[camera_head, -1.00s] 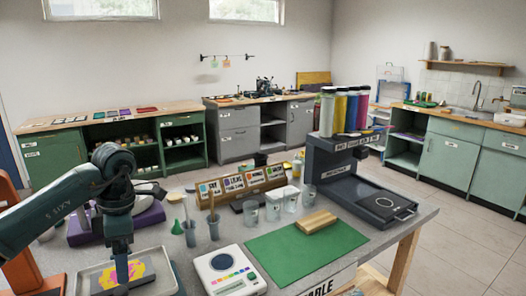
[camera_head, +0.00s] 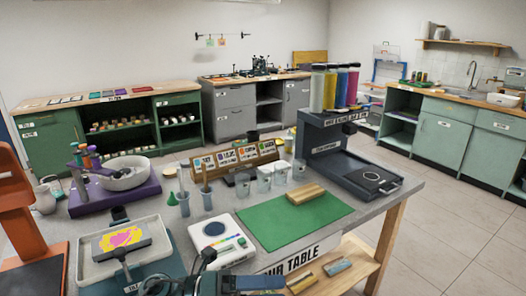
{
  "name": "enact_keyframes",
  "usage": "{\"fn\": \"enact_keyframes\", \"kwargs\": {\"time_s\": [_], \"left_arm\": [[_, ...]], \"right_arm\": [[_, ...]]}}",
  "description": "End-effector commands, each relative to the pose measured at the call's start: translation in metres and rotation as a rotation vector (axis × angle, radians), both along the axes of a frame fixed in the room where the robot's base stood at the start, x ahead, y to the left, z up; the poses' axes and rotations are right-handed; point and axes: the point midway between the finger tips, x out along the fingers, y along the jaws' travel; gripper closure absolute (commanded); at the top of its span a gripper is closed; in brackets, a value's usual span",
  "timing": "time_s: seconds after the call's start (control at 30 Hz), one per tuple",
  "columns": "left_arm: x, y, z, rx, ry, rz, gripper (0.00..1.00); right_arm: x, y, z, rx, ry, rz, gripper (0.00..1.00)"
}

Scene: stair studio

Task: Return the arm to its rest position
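Dark parts of one of my arms show at the bottom edge, left of centre, in front of the worktable (camera_head: 385,205). No gripper fingers can be made out there, and I cannot tell which arm it is. A pale tray (camera_head: 90,272) lies at the table's front left. In it is a pink and yellow print (camera_head: 122,238), with a dark flat bar (camera_head: 124,250) lying across its lower part. No gripper shows at the tray. My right gripper is not in view.
A purple stand with a grey bowl (camera_head: 125,174) is behind the tray. A white scale (camera_head: 217,240), a green mat (camera_head: 290,220) with a wooden block (camera_head: 306,194), clear cups (camera_head: 264,180) and a dark press (camera_head: 350,165) fill the table. An orange frame (camera_head: 15,225) stands at left.

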Motion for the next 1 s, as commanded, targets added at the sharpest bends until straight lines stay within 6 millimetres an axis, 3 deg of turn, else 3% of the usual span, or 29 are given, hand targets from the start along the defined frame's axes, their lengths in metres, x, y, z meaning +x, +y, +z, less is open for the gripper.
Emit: {"fn": "enact_keyframes", "kwargs": {"time_s": [0.07,0.17,0.27,0.3,0.37,0.5,0.6,0.7,0.8,1.0], "left_arm": [[0.005,0.004,0.003,-0.195,0.23,0.158,0.13],[0.019,0.027,-0.009,-0.4,0.537,0.37,0.13],[0.025,0.06,-0.045,-0.57,0.866,0.59,0.13],[0.023,0.075,-0.065,-0.627,1.002,0.679,0.13],[0.013,0.097,-0.101,-0.703,1.212,0.811,0.13],[-0.031,0.134,-0.176,-0.817,1.629,1.066,0.13],[-0.065,0.147,-0.211,-0.853,1.834,1.184,0.13],[-0.09,0.153,-0.231,-0.869,1.962,1.256,0.13],[-0.102,0.156,-0.24,-0.876,2.022,1.288,0.13],[-0.104,0.156,-0.242,-0.876,2.034,1.294,0.13]], "right_arm": [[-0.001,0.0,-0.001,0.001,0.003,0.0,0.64],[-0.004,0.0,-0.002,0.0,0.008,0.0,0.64],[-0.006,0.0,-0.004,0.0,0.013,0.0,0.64],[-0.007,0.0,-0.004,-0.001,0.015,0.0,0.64],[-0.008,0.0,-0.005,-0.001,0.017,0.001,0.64],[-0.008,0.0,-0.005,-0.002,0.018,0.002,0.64],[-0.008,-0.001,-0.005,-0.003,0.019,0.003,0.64],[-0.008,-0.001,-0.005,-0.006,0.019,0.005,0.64],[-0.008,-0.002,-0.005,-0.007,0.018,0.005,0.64],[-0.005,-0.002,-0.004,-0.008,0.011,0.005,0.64]]}}
